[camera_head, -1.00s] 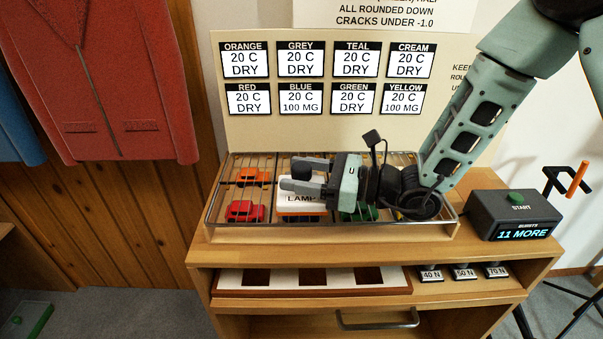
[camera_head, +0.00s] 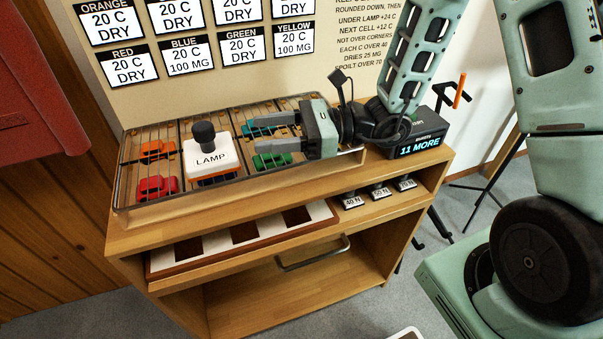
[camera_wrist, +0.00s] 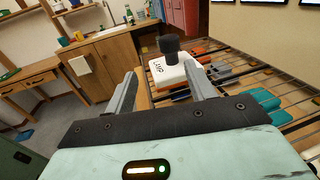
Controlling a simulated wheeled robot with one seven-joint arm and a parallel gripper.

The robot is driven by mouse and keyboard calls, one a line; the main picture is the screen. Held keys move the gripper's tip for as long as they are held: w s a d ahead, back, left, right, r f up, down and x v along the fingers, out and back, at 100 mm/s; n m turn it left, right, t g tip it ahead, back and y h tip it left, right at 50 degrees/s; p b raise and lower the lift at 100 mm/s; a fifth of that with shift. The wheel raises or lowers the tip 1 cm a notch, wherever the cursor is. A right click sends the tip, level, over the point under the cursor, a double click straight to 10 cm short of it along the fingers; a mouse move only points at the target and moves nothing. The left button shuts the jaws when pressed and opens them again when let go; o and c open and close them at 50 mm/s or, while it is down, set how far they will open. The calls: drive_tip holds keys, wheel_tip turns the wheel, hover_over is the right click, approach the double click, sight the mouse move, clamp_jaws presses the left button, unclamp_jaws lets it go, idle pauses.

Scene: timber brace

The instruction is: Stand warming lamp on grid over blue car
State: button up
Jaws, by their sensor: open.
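The warming lamp (camera_head: 207,158), a white block marked LAMP with a black knob and an orange lower edge, stands upright on the wire grid (camera_head: 128,190). It is in the front row, between the red car (camera_head: 157,187) and the green car (camera_head: 271,160). A little blue of the blue car (camera_head: 214,180) shows beneath it; the rest is hidden. My gripper (camera_head: 250,138) is open and empty, to the right of the lamp and apart from it. In the wrist view the lamp (camera_wrist: 171,72) is ahead, beyond my fingertips.
An orange car (camera_head: 157,149) and a teal car (camera_head: 262,127) sit in the back row. A dark box (camera_head: 420,138) reading 11 MORE stands right of the grid. Weights (camera_head: 379,192) and a slotted board (camera_head: 245,233) occupy the shelf below. Condition cards (camera_head: 187,55) hang behind.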

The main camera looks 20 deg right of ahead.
drive_tip(key=s+a+n+g+h, duration=0.2)
drive_tip(key=s+n+g+h, duration=0.2)
drive_tip(key=s+n+g, duration=0.4)
drive_tip(key=s+a+n+g+h, duration=0.3)
drive_tip(key=s+n, duration=0.3)
drive_tip(key=s, duration=0.4)
drive_tip(key=s+d+n+t+h, duration=0.1)
drive_tip(key=d+n+t+h, duration=0.5)
drive_tip(key=n, duration=0.8)
drive_tip(key=h, duration=0.3)
drive_tip(key=shift+s+t+h, duration=0.3)
drive_tip(key=shift+d+r, duration=0.1)
drive_tip(key=shift+r, duration=0.1)
wheel_tip(320, 180, up, 14)
drive_tip(key=p, duration=1.3)
drive_tip(key=shift+f+p, duration=0.2)
drive_tip(key=shift+p, duration=0.2)
